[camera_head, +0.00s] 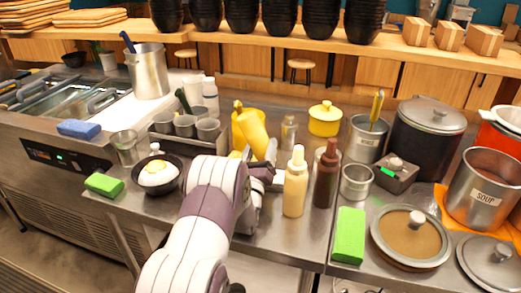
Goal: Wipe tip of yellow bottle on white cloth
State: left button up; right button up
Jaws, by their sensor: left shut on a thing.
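A pale yellow squeeze bottle (295,188) with a cream nozzle stands upright near the front of the steel counter, right of the middle. My left arm comes in from the bottom. Its gripper (279,180) reaches right to the bottle's left side and is shut on it; the fingertips are partly hidden. The nozzle points up. A brown squeeze bottle (325,176) stands close to its right. I cannot pick out a white cloth for certain. My right gripper is not in view.
Bright yellow items (251,133) stand just behind my gripper. A black bowl with an egg (158,174) is at left. A green block (348,235), small steel pot (356,182) and lidded pan (411,238) are at right. Several steel cups (184,125) stand behind the arm.

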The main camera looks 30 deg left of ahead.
pick_arm(q)
jog(key=shift+f, duration=0.1)
dwell(0.6)
jog(key=shift+d+b, duration=0.2)
jog(key=shift+b, duration=0.1)
jog(key=shift+w+d+b, duration=0.1)
jog(key=shift+w+d, duration=0.1)
jog(key=shift+d, duration=0.6)
jog(key=shift+w+d+b, duration=0.15)
jog(key=shift+d, duration=0.6)
jog(key=shift+w+d+b, duration=0.1)
jog(key=shift+w+d, duration=0.1)
jog(key=shift+d, duration=0.6)
notch_tip(320, 180, up, 6)
jog(key=p, duration=0.4)
